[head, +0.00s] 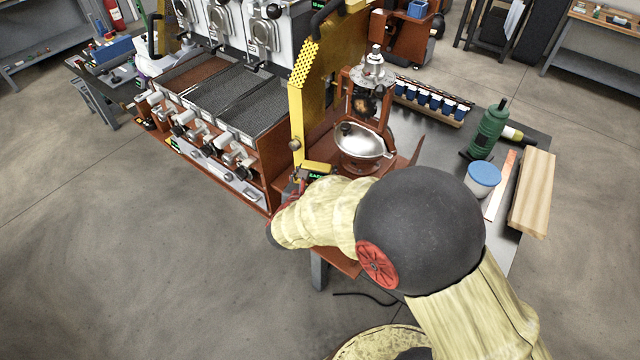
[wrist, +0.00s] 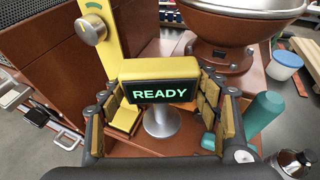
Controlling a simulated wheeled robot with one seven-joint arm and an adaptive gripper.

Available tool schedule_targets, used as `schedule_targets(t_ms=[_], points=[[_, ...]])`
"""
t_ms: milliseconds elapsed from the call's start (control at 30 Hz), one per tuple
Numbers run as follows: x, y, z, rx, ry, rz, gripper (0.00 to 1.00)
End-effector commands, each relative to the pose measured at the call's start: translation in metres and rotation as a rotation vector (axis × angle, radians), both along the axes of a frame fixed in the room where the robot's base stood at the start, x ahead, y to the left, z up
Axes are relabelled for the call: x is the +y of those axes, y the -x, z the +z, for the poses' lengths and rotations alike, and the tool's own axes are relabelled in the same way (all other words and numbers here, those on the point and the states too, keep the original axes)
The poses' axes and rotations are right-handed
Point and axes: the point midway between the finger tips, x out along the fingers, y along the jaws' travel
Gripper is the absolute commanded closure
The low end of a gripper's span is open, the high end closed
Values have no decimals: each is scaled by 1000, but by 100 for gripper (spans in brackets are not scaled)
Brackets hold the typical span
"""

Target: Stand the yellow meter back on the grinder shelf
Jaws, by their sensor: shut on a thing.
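The yellow meter (wrist: 158,72) is a small box with a dark display reading READY in green. In the wrist view it sits upright between the two padded fingers of my gripper (wrist: 162,105), which is shut on it. A round silver piece (wrist: 161,122) shows just below the meter; I cannot tell whether it belongs to it. A reddish-brown ledge (wrist: 140,148) lies beneath. In the head view the meter (head: 316,167) is beside the foot of the yellow column, with my arm partly covering the gripper. I cannot tell whether the meter touches the ledge, or whether this is the grinder shelf.
The yellow column (head: 297,125) with a silver knob (wrist: 91,29) stands close behind left. A silver bowl (head: 363,142) is just right of the meter. A teal cylinder (wrist: 263,112) is close to my right finger. A blue-lidded tub (head: 484,178) and wooden board (head: 533,195) lie farther right.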

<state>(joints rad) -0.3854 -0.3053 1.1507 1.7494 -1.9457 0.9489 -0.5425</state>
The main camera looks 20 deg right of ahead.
Motion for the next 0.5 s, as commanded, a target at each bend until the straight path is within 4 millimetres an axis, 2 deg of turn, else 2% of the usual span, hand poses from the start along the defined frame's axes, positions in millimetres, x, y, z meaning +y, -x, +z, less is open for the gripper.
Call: schedule_targets(t_ms=[233,400,500], points=[[-13,-2,-15,0,-1,-1,91],[-10,-2,-41,0,-1,0,91],[-10,-2,-42,-3,-1,0,91]])
